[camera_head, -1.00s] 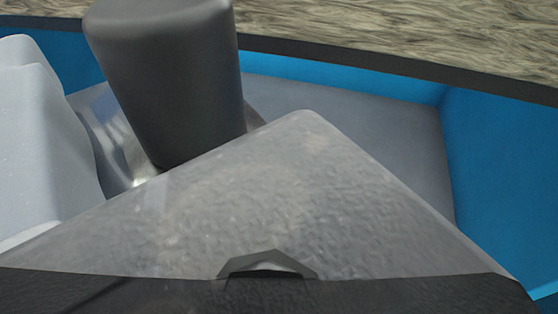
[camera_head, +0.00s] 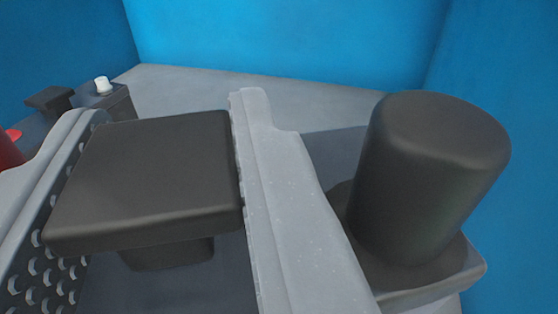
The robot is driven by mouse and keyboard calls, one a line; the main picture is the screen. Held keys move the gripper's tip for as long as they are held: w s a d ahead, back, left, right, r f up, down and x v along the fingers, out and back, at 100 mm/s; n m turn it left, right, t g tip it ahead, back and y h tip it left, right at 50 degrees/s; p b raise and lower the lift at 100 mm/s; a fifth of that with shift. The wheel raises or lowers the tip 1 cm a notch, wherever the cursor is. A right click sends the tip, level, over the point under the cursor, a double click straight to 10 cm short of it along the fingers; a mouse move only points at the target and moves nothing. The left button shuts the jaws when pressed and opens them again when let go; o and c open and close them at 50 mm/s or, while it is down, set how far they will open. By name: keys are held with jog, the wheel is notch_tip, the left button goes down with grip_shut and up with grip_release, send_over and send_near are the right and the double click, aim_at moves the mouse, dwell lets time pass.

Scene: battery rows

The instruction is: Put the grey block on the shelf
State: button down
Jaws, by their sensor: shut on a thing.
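Two pale grey jaws of what looks like my gripper (camera_head: 165,120) reach up from the bottom of the view. The left one has a studded inner face, and the right one a ridged inner edge. A dark grey block (camera_head: 150,175) with rounded edges fills the space between them, with a narrower dark part below it. My gripper appears shut on this block. The block's underside is mostly hidden. I cannot make out a shelf.
A dark upright cylinder (camera_head: 430,180) stands close on the right, on a pale base. Blue walls (camera_head: 290,40) enclose a grey floor (camera_head: 215,85), which is clear at the back. A dark box with a white knob (camera_head: 103,86) and a red piece (camera_head: 10,150) are at left.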

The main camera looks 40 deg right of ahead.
aim_at(421, 305)
jog(key=shift+m+g+h, duration=0.4)
jog(key=shift+m+h, duration=0.2)
jog(key=shift+h, duration=0.2)
jog(key=s+d, duration=0.1)
jog(key=s+d+f, duration=0.1)
jog(key=d, duration=0.1)
jog(key=s+d+f, duration=0.1)
jog(key=d, duration=0.1)
jog(key=shift+f, duration=0.1)
jog(key=shift+d+f, duration=0.1)
jog(key=shift+d, duration=0.05)
jog(key=w+d+f+b, duration=0.1)
jog(key=w+d+b, duration=0.2)
jog(key=w, duration=1.2)
jog(key=shift+w+f, duration=0.15)
jog(key=shift+f, duration=0.15)
notch_tip(421, 305, down, 3)
jog(key=shift+d+f+b, duration=0.1)
jog(key=shift+f+b, duration=0.1)
jog(key=shift+b, duration=0.65)
jog(key=c, duration=1)
grip_release()
jog(key=shift+s, duration=0.2)
